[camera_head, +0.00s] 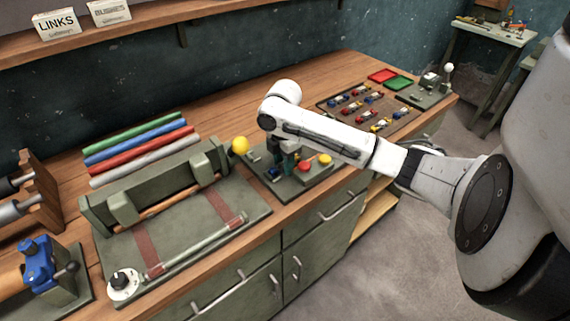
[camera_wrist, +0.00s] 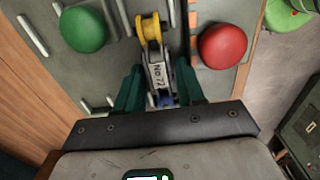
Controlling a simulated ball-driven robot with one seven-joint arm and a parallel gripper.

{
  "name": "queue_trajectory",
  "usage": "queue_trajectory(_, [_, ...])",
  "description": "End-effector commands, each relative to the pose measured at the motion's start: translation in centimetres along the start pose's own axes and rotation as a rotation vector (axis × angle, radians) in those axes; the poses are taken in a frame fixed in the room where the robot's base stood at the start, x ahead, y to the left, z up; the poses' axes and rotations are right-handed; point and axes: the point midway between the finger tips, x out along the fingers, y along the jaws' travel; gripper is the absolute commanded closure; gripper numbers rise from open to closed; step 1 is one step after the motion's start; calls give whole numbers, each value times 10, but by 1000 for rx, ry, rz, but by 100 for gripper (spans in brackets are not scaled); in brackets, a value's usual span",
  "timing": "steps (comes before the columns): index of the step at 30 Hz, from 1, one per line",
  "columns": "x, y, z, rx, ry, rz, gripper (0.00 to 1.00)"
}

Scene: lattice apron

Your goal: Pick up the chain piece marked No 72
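The chain piece (camera_wrist: 157,74) marked "No 72" lies in the wrist view on a grey-green fixture (camera_wrist: 105,62), with a yellow roller (camera_wrist: 149,28) at its far end and a blue part (camera_wrist: 166,100) at its near end. The dark green fingers of my gripper (camera_wrist: 160,68) stand one on each side of it, open, with narrow gaps visible. Whether they touch it lower down is hidden. In the head view my gripper (camera_head: 284,162) points down over the fixture on the bench, and my arm hides most of the piece.
A green knob (camera_wrist: 83,29) and a red knob (camera_wrist: 222,46) flank the piece in the wrist view. A yellow ball (camera_head: 241,145) stands left of the gripper. A tray of coloured links (camera_head: 395,128) lies to the right, and a long green-grey fixture (camera_head: 185,240) fills the left bench.

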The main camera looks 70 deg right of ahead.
Motion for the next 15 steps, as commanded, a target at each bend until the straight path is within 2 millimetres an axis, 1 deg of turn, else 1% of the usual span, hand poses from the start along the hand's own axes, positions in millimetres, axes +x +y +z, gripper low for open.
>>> queue_trajectory(5, [0,0,0,0,0,1,62])
queue_trajectory(15, [0,0,0,0,0,0,93])
